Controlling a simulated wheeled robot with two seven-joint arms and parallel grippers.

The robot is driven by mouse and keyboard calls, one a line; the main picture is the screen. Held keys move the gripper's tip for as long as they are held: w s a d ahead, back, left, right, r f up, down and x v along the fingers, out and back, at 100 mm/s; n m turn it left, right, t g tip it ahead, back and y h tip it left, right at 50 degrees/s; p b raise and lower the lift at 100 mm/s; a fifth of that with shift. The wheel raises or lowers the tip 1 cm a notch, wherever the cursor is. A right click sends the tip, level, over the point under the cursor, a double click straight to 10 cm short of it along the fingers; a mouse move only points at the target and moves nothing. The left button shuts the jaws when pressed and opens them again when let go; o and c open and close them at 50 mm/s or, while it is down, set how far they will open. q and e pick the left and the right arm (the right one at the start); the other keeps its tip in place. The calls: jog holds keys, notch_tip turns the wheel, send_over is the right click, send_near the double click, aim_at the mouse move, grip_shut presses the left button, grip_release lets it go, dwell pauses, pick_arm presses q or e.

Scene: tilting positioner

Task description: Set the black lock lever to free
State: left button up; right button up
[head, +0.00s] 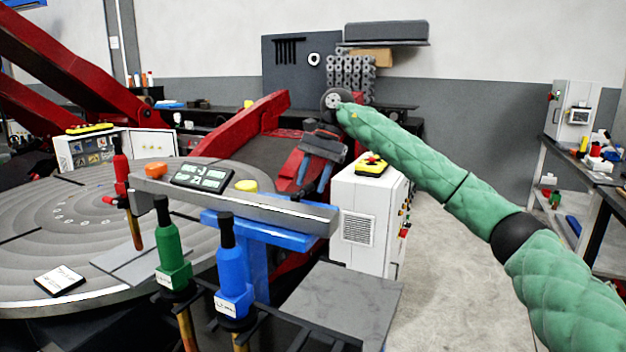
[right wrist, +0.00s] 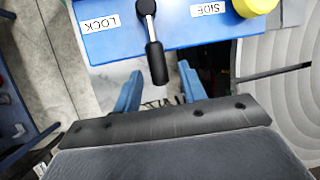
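The black lock lever (right wrist: 157,62) shows in the right wrist view on a blue panel (right wrist: 115,45). My right gripper (right wrist: 160,85) is open, with blue fingers spread to either side of the lever's end in the picture. I see no finger touching it; the depth between them is unclear. In the head view my right gripper (head: 313,180) is behind the grey bar's right end, and I cannot make out the lever. My left gripper is not in view.
A grey bar (head: 290,207) carries a display (head: 202,177) and a yellow knob (head: 246,186). A green tool (head: 172,255) and a blue tool (head: 232,280) stand in front. A white cabinet (head: 358,225) stands right of the bar. The floor at right is clear.

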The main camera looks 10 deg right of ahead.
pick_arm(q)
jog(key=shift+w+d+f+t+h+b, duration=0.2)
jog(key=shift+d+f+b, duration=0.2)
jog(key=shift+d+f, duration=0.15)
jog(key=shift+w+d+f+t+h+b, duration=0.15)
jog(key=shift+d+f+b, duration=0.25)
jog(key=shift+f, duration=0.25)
pick_arm(e)
jog(key=v, duration=0.7)
jog(key=shift+r, duration=0.3)
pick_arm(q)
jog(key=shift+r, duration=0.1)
pick_arm(e)
jog(key=shift+w+d, duration=0.1)
jog(key=shift+d, duration=0.05)
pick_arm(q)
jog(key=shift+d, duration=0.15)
